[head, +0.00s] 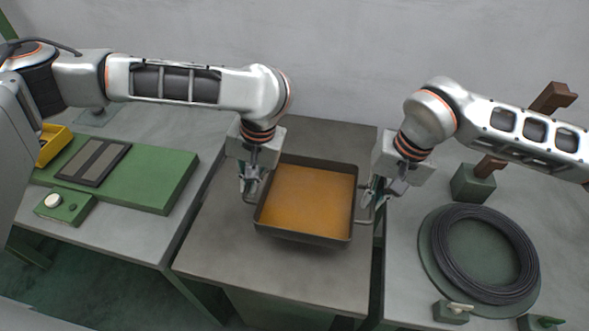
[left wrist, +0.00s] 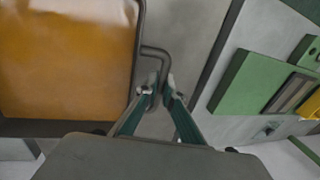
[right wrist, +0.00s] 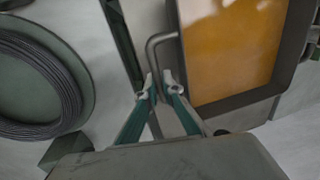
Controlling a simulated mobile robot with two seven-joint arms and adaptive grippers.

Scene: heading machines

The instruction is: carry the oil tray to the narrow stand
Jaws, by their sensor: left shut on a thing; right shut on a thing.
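The oil tray (head: 305,238) is a dark, square, shallow pan full of amber oil. It is at or just above the top of the narrow stand (head: 215,245) in the middle; I cannot tell whether it touches. It looks about level. My left gripper (head: 252,190) is shut on the wire handle at the tray's left side, and the handle shows between its fingers in the left wrist view (left wrist: 160,98). My right gripper (head: 371,196) is shut on the right handle, also seen in the right wrist view (right wrist: 160,88).
On the left table are a green board (head: 150,190) with a dark framed plate, a small green box (head: 65,208) and a yellow bin (head: 53,145). On the right table a black wire coil (head: 530,262) lies on a green disc, beside a green block (head: 473,184). Narrow gaps separate the tables from the stand.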

